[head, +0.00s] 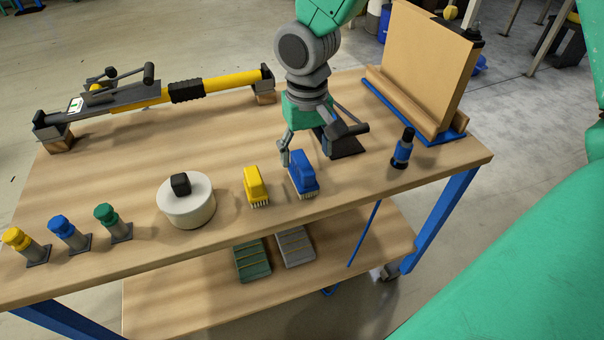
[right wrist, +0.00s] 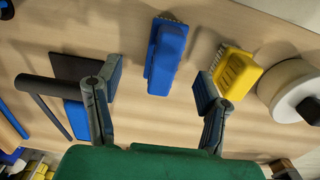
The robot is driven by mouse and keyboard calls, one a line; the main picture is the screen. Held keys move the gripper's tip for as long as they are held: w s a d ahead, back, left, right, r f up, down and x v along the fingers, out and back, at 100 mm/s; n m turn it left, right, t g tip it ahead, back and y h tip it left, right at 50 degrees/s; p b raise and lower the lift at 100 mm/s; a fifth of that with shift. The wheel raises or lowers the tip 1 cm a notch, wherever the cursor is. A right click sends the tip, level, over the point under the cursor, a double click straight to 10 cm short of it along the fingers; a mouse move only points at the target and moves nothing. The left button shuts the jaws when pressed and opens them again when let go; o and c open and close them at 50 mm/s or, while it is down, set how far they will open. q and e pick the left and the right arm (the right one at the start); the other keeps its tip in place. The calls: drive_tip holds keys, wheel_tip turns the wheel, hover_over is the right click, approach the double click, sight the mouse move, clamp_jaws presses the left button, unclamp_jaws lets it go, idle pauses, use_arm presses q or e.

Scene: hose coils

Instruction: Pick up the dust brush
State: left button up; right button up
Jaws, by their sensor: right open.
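Two brushes with pale bristles stand side by side near the front edge of the workbench (head: 130,170). One is blue (head: 303,174) and one is yellow (head: 256,186). My right gripper (head: 306,150) is open and empty, reaching down from the top just behind the blue brush. In the right wrist view the open fingers (right wrist: 153,103) show with the blue brush (right wrist: 166,58) ahead, between their lines, not gripped. The yellow brush (right wrist: 238,72) lies beyond the right finger there. My left gripper is not in view.
A white roll (head: 187,203) with a black knob stands left of the brushes. A blue-and-black bottle (head: 402,150) and an upright board (head: 425,65) stand right. A long yellow-black tool (head: 215,88) lies behind.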

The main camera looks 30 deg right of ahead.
drive_tip(key=shift+w+a+f, duration=0.1)
drive_tip(key=shift+f, duration=0.55)
drive_tip(key=shift+w+a+f, duration=0.1)
drive_tip(key=shift+f, duration=0.5)
wheel_tip(320, 180, down, 5)
drive_tip(key=shift+w+r+b, duration=0.1)
drive_tip(key=shift+w+b, duration=0.05)
drive_tip(key=shift+b, duration=0.45)
drive_tip(key=c, duration=1.3)
